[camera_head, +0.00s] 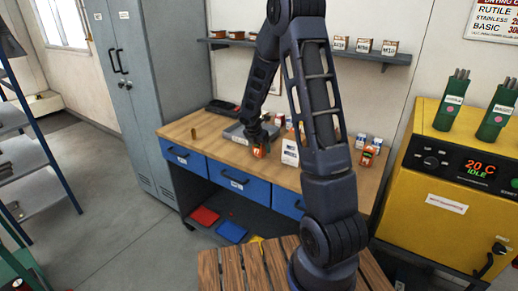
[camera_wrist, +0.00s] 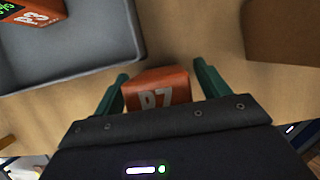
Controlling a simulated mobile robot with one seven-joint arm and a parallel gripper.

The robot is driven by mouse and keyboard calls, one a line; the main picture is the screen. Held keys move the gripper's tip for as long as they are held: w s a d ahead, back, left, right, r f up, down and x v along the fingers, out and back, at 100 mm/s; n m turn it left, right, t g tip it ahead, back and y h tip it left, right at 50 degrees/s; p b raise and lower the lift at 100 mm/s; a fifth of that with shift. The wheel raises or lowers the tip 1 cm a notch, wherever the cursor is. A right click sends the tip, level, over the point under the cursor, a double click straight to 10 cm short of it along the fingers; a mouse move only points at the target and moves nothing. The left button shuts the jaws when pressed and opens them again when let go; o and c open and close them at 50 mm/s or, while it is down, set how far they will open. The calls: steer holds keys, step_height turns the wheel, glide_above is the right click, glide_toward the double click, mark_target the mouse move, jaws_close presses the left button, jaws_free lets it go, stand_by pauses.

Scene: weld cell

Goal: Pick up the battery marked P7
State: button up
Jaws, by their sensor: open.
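The battery marked P7 (camera_wrist: 157,90) is an orange-red block on the wooden workbench top. Its white P7 marking shows in the wrist view, with the lower part hidden by my gripper body. My gripper (camera_wrist: 161,72) is open, with one green finger on each side of the battery. A narrow gap seems to show at the right finger; whether the left finger touches is unclear. In the head view, the orange battery (camera_head: 259,152) shows small at the end of my arm, near the bench's front edge.
A grey tray (camera_wrist: 100,62) lies close by on the left, holding an orange battery marked P3 (camera_wrist: 37,15). A brown object (camera_wrist: 282,30) is at right. In the head view, small boxes (camera_head: 290,152) stand right of my gripper.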

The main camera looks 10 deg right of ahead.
steer(key=c, duration=1.3)
steer(key=shift+r, duration=0.15)
